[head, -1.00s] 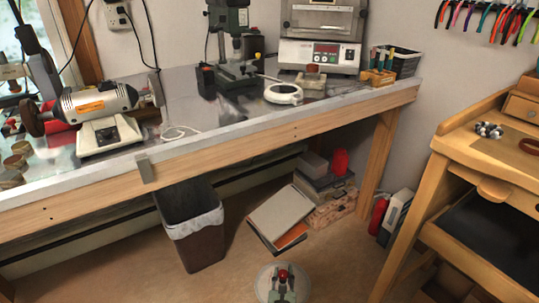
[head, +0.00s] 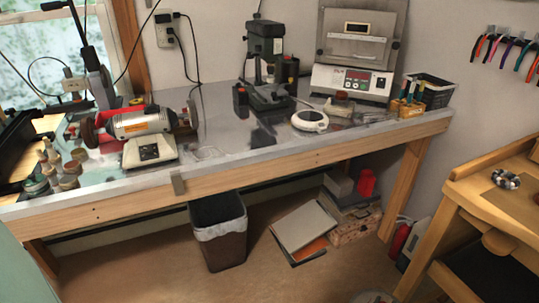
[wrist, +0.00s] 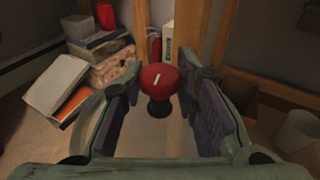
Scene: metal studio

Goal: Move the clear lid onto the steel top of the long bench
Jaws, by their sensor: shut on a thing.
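The clear lid shows in the head view only as a sliver of its round rim (head: 372,297) at the bottom edge. In the wrist view its red knob (wrist: 158,78) stands upright on a dark stem between the fingers of my gripper (wrist: 160,105). My gripper is shut on this knob. The clear disc is hard to make out in the wrist view. The lid is held in front of the long bench, apart from its steel top (head: 222,132).
A bench grinder (head: 150,125) stands on the left of the bench, a drill press (head: 265,65) and a white round device (head: 310,121) further right. Bare steel lies between grinder and press. A bin (head: 222,235) is under the bench; a wooden desk (head: 480,205) stands right.

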